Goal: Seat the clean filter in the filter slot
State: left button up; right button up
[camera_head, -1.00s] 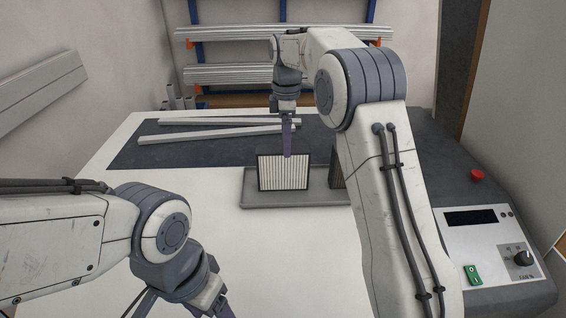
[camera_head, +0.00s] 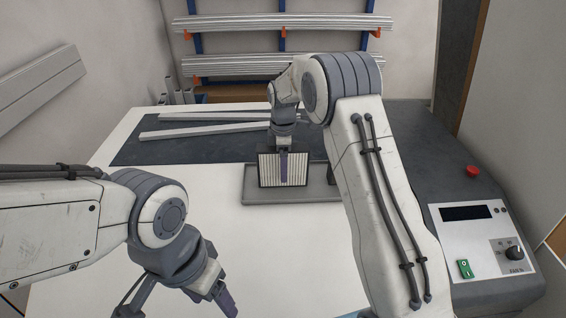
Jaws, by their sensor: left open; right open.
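A pleated filter (camera_head: 267,173) with a dark frame and pale pleats stands upright in a shallow grey tray (camera_head: 262,197) in the middle of the white table. My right gripper (camera_head: 284,168) is open and points down at this filter. One finger overlaps the filter's face, and I cannot tell whether it touches; the other finger is hidden. My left gripper (camera_head: 188,297) is open and empty at the bottom left, apart from the tray. I cannot make out the filter slot. My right arm hides part of the tray's right side.
Grey metal profiles (camera_head: 205,131) lie on a dark mat (camera_head: 130,152) behind the tray. A control box (camera_head: 480,240) with a green switch and a red button (camera_head: 473,171) stands at the right. The white table front is clear between my arms.

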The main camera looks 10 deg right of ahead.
grip_shut()
